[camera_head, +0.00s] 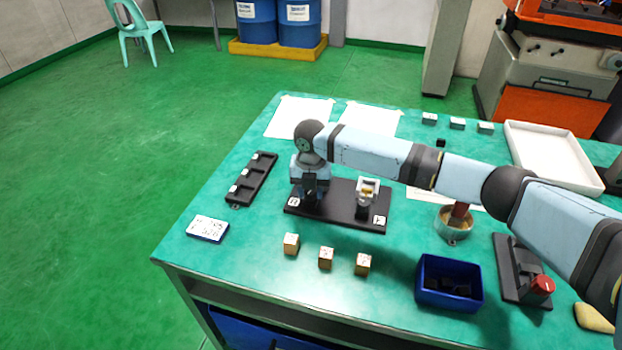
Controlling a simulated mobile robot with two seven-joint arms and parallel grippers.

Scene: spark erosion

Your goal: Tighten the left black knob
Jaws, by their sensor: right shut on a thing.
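A black base plate (338,211) lies on the green table with two small fixtures on it and a white label near each end. My right gripper (310,190) points down over the left fixture and is shut on the left black knob, which it mostly hides along with the fixture. The right fixture (367,192) stands clear, with a pale top and a small gold piece in it. My right arm comes in from the right, above the table. My left gripper is not in view.
Left of the plate are a black slotted tray (252,180) and a white-topped box (208,228). Three gold blocks (326,257) stand in front. A blue bin (449,283), a red-knobbed device (541,286) and a white tray (553,155) are at the right.

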